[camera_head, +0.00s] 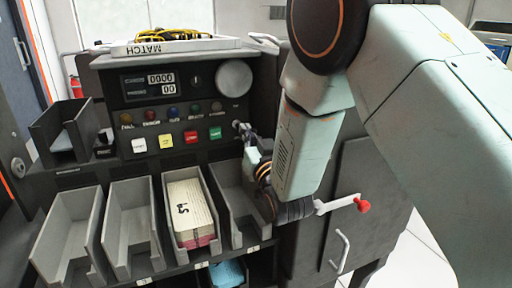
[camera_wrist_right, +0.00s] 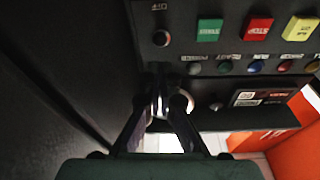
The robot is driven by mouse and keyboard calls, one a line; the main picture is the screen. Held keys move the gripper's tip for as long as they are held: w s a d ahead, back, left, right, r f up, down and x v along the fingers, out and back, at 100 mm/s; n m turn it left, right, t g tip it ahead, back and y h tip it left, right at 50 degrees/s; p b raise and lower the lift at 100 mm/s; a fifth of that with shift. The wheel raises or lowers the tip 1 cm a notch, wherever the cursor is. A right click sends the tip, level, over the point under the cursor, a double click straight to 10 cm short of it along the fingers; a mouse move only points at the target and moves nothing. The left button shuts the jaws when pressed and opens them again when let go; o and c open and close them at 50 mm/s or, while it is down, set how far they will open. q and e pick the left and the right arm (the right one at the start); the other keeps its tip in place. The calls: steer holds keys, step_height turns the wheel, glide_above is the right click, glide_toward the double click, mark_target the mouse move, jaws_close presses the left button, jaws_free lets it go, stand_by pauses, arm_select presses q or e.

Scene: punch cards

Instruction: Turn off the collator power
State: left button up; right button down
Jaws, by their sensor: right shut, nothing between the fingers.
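The collator (camera_head: 110,78) is a dark machine with a control panel, card bins below and a counter display. Its panel has white, yellow, red and green buttons and a row of small lamps; the green button (camera_head: 215,133) also shows in the wrist view (camera_wrist_right: 209,30). My right gripper (camera_head: 243,132) is at the panel's right edge, right of the green button. Its fingers (camera_wrist_right: 160,108) are shut, with their tips close to the panel. A small shiny part (camera_wrist_right: 158,92) shows at the tips; I cannot tell whether it is the power switch or whether they touch. My left gripper is out of view.
Several open bins line the front; one holds a stack of cards (camera_head: 190,210). A crank with a red knob (camera_head: 362,204) sticks out at the right, below my arm. A tray with yellow cables (camera_head: 172,38) lies on top. A large round dial (camera_head: 233,77) is on the panel.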

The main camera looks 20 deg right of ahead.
steer(key=s+f, duration=0.2)
steer(key=s, duration=0.8)
steer(key=shift+s, duration=0.2)
